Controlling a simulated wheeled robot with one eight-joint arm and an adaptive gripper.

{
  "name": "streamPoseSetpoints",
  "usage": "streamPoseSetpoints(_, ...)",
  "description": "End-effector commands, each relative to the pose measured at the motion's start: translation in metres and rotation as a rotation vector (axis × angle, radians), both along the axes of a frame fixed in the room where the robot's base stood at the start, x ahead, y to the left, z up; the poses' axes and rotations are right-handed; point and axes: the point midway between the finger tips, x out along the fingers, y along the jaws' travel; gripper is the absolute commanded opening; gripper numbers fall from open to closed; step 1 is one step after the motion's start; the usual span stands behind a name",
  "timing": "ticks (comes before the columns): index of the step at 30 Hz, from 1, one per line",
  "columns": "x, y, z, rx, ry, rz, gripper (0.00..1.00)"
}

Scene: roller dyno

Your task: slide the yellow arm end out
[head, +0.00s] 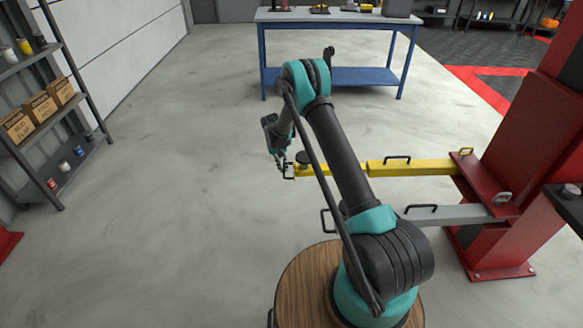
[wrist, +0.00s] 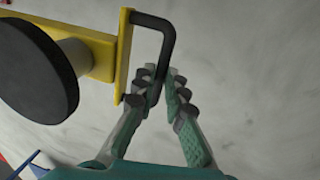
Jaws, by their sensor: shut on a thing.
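The yellow lift arm (head: 427,167) reaches left from the red post in the head view. Its end section (head: 322,171) carries a round black pad (head: 303,158) and shows partly behind my arm. In the wrist view the yellow end plate (wrist: 122,55) has a black handle (wrist: 164,30), with the black pad (wrist: 38,72) to the left. My gripper (wrist: 164,78) is shut on the lower part of this handle. In the head view my gripper (head: 284,168) is at the left tip of the yellow arm, small and partly hidden.
A grey lift arm (head: 450,214) with its own handle lies nearer, below the yellow one. The red post (head: 530,150) stands right. A blue workbench (head: 335,75) is at the back. A shelf (head: 50,110) stands left. The floor left of my gripper is clear.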

Motion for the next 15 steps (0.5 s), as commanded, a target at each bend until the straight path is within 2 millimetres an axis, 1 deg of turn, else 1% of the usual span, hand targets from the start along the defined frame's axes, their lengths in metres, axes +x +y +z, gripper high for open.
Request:
streamPoseSetpoints(3, 0.0001, 0.0039, 0.0000, 0.001, -0.001, 0.000, 0.00)
streamPoseSetpoints(11, 0.0002, 0.0038, 0.0000, 0.001, -0.001, 0.000, 0.00)
streamPoseSetpoints(12, 0.0002, 0.0037, 0.0000, 0.001, -0.001, 0.000, 0.14)
streamPoseSetpoints(15, 0.0002, 0.0035, 0.0001, 0.000, 0.000, 0.000, 0.26)
